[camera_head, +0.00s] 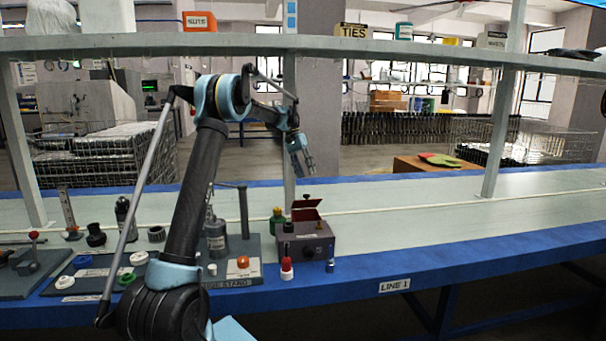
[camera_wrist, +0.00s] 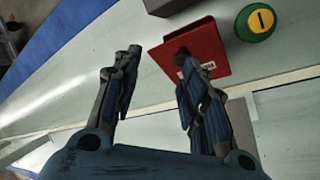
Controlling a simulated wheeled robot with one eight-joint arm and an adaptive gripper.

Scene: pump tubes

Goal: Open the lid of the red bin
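My gripper (camera_head: 303,160) hangs above and behind the lid, fingers pointing down. In the wrist view its fingers (camera_wrist: 158,53) are apart with nothing between them. The right fingertip overlaps the lid's knob; I cannot tell whether they touch.
A green and yellow container (camera_wrist: 256,22) marked 1 is beside the box. A red-capped bottle (camera_head: 287,268) stands in front. The test stand (camera_head: 232,265) is on the left. A shelf beam (camera_head: 400,48) and post (camera_head: 290,120) are near my arm.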

